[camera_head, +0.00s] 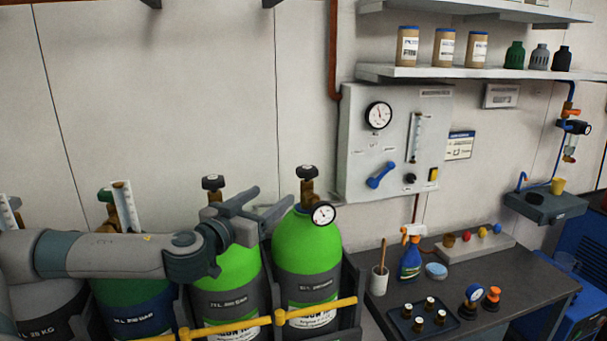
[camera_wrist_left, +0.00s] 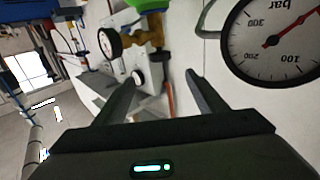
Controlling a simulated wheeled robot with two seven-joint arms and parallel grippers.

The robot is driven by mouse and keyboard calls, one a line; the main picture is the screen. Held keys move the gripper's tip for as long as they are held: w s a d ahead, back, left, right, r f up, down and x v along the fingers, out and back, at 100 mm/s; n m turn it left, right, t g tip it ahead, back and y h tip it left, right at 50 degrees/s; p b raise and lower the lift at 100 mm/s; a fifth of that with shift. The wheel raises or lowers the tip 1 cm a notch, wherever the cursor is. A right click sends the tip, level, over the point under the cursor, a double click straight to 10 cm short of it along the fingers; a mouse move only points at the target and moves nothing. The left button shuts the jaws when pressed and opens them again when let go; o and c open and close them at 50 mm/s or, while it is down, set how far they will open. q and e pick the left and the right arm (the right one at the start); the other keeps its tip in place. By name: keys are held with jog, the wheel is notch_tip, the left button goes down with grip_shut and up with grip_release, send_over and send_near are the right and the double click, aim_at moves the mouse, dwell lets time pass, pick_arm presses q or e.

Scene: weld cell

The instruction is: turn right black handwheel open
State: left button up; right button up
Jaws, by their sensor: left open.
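Two black handwheels sit on brass valves on green-shouldered gas cylinders: the left one (camera_head: 212,182) and the right one (camera_head: 306,171). The right cylinder (camera_head: 308,243) carries a round white gauge (camera_head: 323,214). My left gripper (camera_head: 268,202) is open and empty, left of the right valve and a little below its handwheel. No contact shows. My right gripper is not in view.
A large gauge (camera_wrist_left: 275,40) is close to the left wrist camera. Yellow bars (camera_head: 318,312) cross the cylinder fronts. A wall panel (camera_head: 395,140) stands right of the valve, and a bench (camera_head: 470,280) with bottles and fittings lies farther right. Bare wall is behind the handwheels.

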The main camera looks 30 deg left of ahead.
aim_at(302, 174)
pick_arm(q)
jog(key=w+p, duration=0.3)
jog(key=w, duration=0.2)
jog(key=w+a+p, duration=0.1)
jog(key=w+p, duration=0.2)
jog(key=w, duration=0.2)
jog(key=w+p, duration=0.3)
jog(key=w, duration=0.2)
jog(key=shift+w+a+r, duration=0.15)
jog(key=shift+w, duration=0.2)
jog(key=shift+w+f+p, duration=0.2)
jog(key=shift+w+p, duration=0.2)
jog(key=shift+w, duration=0.35)
jog(key=shift+c, duration=0.6)
jog(key=c, duration=0.9)
